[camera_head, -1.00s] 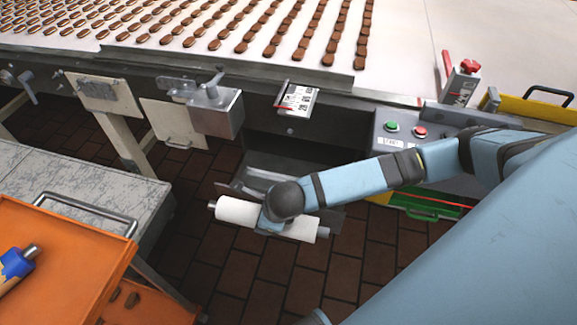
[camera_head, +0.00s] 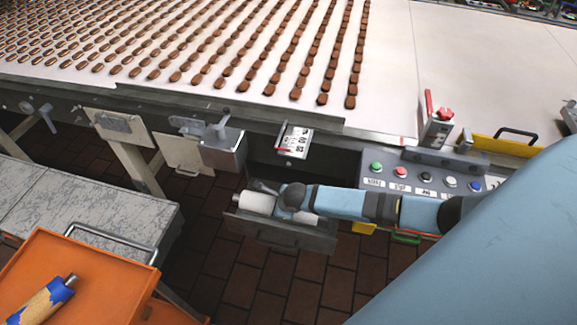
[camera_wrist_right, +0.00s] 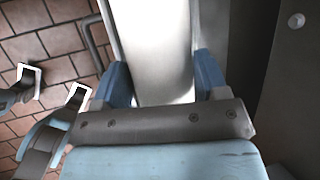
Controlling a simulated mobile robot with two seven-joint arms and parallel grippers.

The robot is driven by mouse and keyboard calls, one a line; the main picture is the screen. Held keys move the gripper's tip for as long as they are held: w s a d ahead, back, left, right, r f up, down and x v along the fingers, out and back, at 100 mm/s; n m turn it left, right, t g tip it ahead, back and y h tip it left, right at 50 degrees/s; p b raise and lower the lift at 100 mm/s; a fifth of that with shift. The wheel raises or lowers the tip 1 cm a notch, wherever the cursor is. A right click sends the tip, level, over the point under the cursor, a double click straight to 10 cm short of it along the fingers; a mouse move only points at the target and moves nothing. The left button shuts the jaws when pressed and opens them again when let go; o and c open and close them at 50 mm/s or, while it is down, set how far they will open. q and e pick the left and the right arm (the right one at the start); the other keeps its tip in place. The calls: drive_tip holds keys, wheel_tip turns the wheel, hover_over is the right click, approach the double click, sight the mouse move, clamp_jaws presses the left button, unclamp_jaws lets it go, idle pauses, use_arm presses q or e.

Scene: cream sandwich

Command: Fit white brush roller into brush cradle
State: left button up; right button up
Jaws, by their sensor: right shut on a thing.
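The white brush roller (camera_head: 257,203) lies level, low in or just over the grey metal brush cradle (camera_head: 262,231) under the conveyor. The cradle's front wall hides its lower side, so I cannot tell whether it is seated. My right gripper (camera_head: 291,203) is shut on the middle of the roller from above. In the right wrist view the roller (camera_wrist_right: 155,45) runs between the blue fingers of my right gripper (camera_wrist_right: 163,82). At the left of that view, my left gripper (camera_wrist_right: 54,83) shows two white-edged fingertips apart, with nothing between them, above the floor.
The conveyor (camera_head: 380,50) with rows of brown biscuits spans the back. A button panel (camera_head: 420,178) is right of the cradle. A metal box (camera_head: 223,153) is above left. Brick floor lies between.

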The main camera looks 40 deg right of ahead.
drive_tip(key=w+d+p, duration=0.2)
drive_tip(key=shift+d, duration=0.4)
drive_tip(key=d+f, duration=0.1)
drive_tip(key=f, duration=0.2)
drive_tip(key=w+f+b, duration=0.1)
drive_tip(key=f, duration=0.2)
drive_tip(key=w+d+f, duration=0.1)
drive_tip(key=f, duration=0.2)
drive_tip(key=shift+d+f, duration=0.35)
drive_tip(key=shift+f, duration=0.05)
drive_tip(key=shift+w+d+f+b, duration=0.2)
drive_tip(key=shift+f+b, duration=0.2)
drive_tip(key=shift+f, duration=0.25)
drive_tip(key=shift+w+d+r+g, duration=0.1)
drive_tip(key=shift+d+r+g, duration=0.05)
drive_tip(key=shift+g, duration=0.15)
drive_tip(key=shift+w+d+r+m+g+y, duration=0.1)
drive_tip(key=shift+w+d+m+g+y, duration=0.25)
drive_tip(key=shift+g+y, duration=0.4)
wheel_tip(320, 180, down, 2)
drive_tip(key=shift+f+y+b, duration=0.2)
drive_tip(key=shift+y+b, duration=0.25)
drive_tip(key=shift+b, duration=0.3)
drive_tip(key=shift+f, duration=0.3)
drive_tip(key=shift+d, duration=0.1)
